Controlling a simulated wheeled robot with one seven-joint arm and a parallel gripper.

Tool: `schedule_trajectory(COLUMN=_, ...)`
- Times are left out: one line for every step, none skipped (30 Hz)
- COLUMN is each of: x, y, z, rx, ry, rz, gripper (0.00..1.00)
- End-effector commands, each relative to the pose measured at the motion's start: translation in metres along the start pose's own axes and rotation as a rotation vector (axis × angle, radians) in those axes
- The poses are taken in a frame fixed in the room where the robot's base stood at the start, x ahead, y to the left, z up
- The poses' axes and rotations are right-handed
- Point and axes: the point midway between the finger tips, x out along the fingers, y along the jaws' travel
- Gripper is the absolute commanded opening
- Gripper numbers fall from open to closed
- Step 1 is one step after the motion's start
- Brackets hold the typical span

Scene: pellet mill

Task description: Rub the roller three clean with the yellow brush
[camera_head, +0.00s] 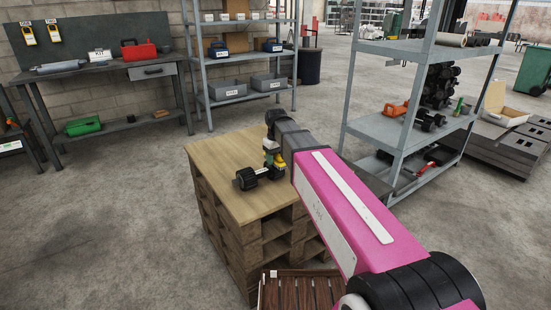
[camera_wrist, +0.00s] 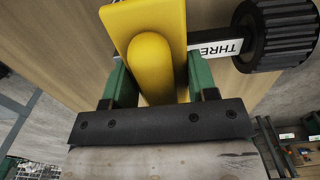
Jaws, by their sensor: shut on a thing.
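My gripper (camera_wrist: 160,80) is shut on the yellow brush (camera_wrist: 150,25), with a green finger on each side of it. In the head view my gripper (camera_head: 271,150) points down over the wooden pallet stack (camera_head: 225,158). The roller three (camera_wrist: 275,37) has a black ribbed end and a white label reading "THREE", partly hidden behind the brush and a finger. In the head view the roller (camera_head: 247,180) lies on the stack's top just below my gripper. The brush's lower end is hidden, so I cannot tell whether it touches the roller.
A metal shelf (camera_head: 380,128) with black rollers and tools stands to the right of the stack. A workbench (camera_head: 110,72) and another shelf (camera_head: 238,52) stand at the back. A slatted brown surface (camera_head: 300,292) is in front. The floor at left is clear.

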Motion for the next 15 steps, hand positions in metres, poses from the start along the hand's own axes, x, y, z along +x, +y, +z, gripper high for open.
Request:
schedule_trajectory(x=0.000, y=0.000, z=0.000, rx=0.000, ry=0.000, rz=0.000, gripper=0.05)
schedule_trajectory(x=0.000, y=0.000, z=-0.001, rx=0.000, ry=0.000, rz=0.000, gripper=0.05)
schedule_trajectory(x=0.000, y=0.000, z=-0.001, rx=0.000, ry=0.000, rz=0.000, gripper=0.05)
schedule_trajectory(x=0.000, y=0.000, z=-0.002, rx=0.000, ry=0.000, rz=0.000, gripper=0.05)
schedule_trajectory(x=0.000, y=0.000, z=-0.004, rx=0.000, ry=0.000, rz=0.000, gripper=0.05)
schedule_trajectory(x=0.000, y=0.000, z=-0.006, rx=0.000, ry=0.000, rz=0.000, gripper=0.05)
schedule_trajectory(x=0.000, y=0.001, z=-0.008, rx=0.000, ry=0.000, rz=0.000, gripper=0.05)
schedule_trajectory(x=0.000, y=0.001, z=-0.010, rx=0.000, ry=0.000, rz=0.000, gripper=0.05)
schedule_trajectory(x=0.000, y=0.001, z=-0.013, rx=0.000, ry=0.000, rz=0.000, gripper=0.05)
schedule_trajectory(x=0.000, y=0.001, z=-0.016, rx=0.000, ry=0.000, rz=0.000, gripper=0.05)
schedule_trajectory(x=0.000, y=0.001, z=-0.018, rx=0.000, ry=0.000, rz=0.000, gripper=0.05)
schedule_trajectory(x=0.000, y=0.001, z=-0.021, rx=0.000, ry=0.000, rz=0.000, gripper=0.05)
schedule_trajectory(x=0.000, y=0.001, z=-0.024, rx=0.000, ry=0.000, rz=0.000, gripper=0.05)
schedule_trajectory(x=0.000, y=0.001, z=-0.026, rx=0.000, ry=0.000, rz=0.000, gripper=0.05)
schedule_trajectory(x=0.000, y=0.001, z=-0.029, rx=0.000, ry=0.000, rz=0.000, gripper=0.05)
